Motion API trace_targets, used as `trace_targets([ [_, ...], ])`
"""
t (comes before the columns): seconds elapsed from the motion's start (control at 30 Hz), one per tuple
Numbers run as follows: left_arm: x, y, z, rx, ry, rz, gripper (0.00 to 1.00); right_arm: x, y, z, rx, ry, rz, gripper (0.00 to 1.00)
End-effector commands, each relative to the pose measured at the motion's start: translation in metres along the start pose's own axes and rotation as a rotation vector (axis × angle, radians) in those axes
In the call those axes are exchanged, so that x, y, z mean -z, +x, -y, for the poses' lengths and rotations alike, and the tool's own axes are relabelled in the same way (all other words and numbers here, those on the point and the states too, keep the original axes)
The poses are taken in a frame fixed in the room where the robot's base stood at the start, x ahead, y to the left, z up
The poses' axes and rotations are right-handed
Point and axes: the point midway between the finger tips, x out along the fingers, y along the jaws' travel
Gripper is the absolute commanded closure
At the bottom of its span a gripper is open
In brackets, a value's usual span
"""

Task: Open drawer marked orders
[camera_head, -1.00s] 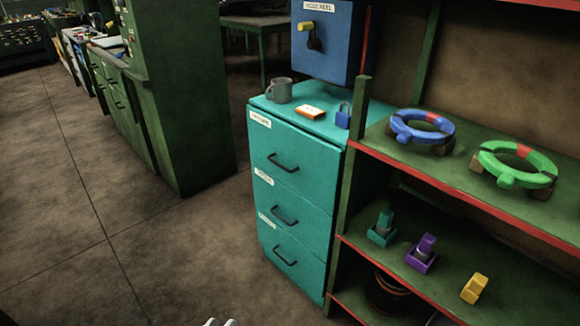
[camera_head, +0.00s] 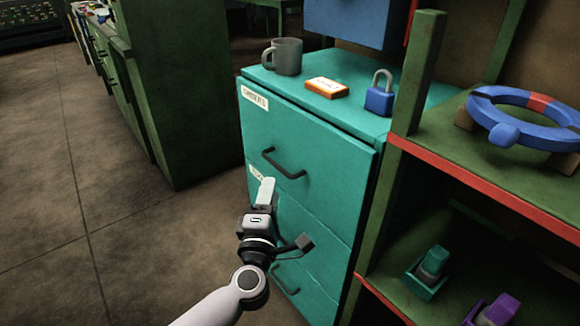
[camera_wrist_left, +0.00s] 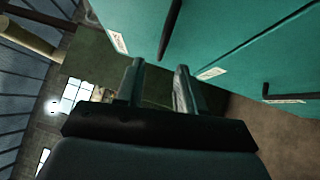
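The teal cabinet (camera_head: 350,185) has three shut drawers with white labels, too blurred to read surely. The top drawer has a label (camera_head: 254,97) at its upper left and a dark handle (camera_head: 283,163). The middle drawer's label (camera_head: 256,173) shows beside my gripper, which hides its handle. The bottom drawer's handle (camera_head: 285,282) shows partly behind my arm. My left gripper (camera_head: 265,190) is in front of the middle drawer, pointing up. In the left wrist view its fingers (camera_wrist_left: 158,78) are apart and empty, near the drawer fronts and a dark handle (camera_wrist_left: 171,27). My right gripper is out of view.
A grey mug (camera_head: 286,57), an orange-and-white box (camera_head: 327,87) and a blue padlock (camera_head: 379,98) stand on the cabinet top. A green shelf with red edges (camera_head: 490,190) adjoins its right side. The floor to the left (camera_head: 130,240) is clear.

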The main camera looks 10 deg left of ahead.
Motion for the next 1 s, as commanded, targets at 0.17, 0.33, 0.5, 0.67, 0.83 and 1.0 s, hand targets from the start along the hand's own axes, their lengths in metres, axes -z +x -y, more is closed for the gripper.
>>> trace_targets([
  [0.17, 0.002, 0.007, 0.005, 0.011, -0.024, -0.017, 0.62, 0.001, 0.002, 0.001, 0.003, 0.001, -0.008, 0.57],
  [0.33, 0.002, 0.026, 0.004, 0.008, -0.023, -0.015, 0.62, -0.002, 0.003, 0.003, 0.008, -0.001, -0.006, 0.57],
  [0.5, 0.002, 0.049, 0.005, 0.009, -0.023, -0.015, 0.62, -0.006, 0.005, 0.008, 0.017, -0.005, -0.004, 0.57],
  [0.67, 0.002, 0.065, 0.005, 0.01, -0.023, -0.015, 0.62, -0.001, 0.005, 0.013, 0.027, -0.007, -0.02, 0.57],
  [0.83, 0.002, 0.073, 0.005, 0.011, -0.022, -0.015, 0.62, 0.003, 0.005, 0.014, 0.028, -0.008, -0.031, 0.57],
  [1.0, 0.002, 0.074, 0.004, 0.011, -0.023, -0.014, 0.62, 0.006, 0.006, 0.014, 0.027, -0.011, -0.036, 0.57],
])
